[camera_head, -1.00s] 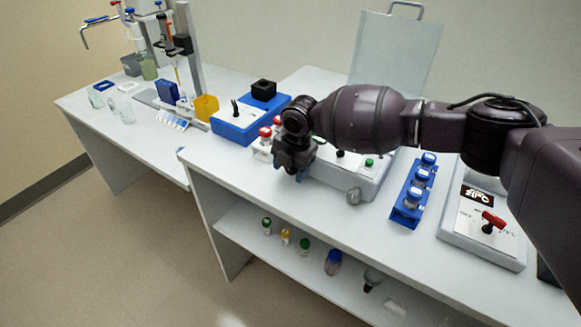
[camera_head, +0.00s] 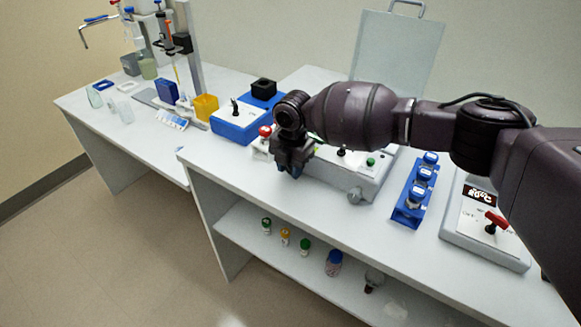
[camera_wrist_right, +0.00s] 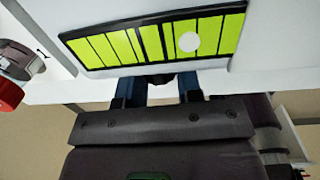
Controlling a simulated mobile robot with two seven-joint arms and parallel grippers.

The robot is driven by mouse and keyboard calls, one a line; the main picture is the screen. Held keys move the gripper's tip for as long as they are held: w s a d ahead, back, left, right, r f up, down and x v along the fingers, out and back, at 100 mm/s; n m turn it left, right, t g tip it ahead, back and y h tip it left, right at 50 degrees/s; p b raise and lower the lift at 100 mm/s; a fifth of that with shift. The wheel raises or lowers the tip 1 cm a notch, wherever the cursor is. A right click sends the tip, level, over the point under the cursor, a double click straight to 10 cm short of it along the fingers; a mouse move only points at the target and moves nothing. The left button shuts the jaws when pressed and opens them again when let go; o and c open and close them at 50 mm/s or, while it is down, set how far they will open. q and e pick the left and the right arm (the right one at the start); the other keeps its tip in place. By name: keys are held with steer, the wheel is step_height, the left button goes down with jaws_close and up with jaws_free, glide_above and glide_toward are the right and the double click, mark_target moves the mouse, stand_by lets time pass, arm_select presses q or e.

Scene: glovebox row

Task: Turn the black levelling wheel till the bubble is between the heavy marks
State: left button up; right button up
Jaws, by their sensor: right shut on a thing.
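The level window (camera_wrist_right: 105,45) is a yellow-green strip with black marks in the right wrist view. Its round white bubble (camera_wrist_right: 188,41) lies right of the two heavy marks near the strip's middle. The black levelling wheel (camera_wrist_right: 160,81) shows only as a small dark piece below the strip, between my right gripper's blue fingers (camera_wrist_right: 160,90). My right gripper is shut on it. In the head view this gripper (camera_head: 289,170) is at the left front of a grey instrument (camera_head: 345,178), hiding the wheel and window. My left gripper is out of view.
The bench front (camera_head: 235,175) is clear.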

steer(key=shift+w+a+f+g+h+b, duration=0.15)
steer(key=shift+f+g+h+b, duration=0.1)
steer(key=shift+g+h+b, duration=1.25)
steer(key=shift+h+b, duration=0.2)
steer(key=shift+h, duration=0.2)
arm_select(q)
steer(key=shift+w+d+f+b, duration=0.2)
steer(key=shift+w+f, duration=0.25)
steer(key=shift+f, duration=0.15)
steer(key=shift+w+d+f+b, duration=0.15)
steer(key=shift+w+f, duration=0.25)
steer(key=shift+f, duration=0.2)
arm_select(e)
steer(key=shift+r+h, duration=0.2)
steer(key=shift+h, duration=0.2)
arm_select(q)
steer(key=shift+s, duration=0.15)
arm_select(e)
steer(key=o, duration=0.9)
steer(key=shift+o, duration=0.2)
steer(key=shift+a+r, duration=0.1)
steer(key=v, duration=1)
steer(key=shift+w+r, duration=0.25)
steer(key=shift+w, duration=0.1)
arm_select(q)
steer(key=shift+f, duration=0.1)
arm_select(e)
steer(key=shift+f, duration=0.1)
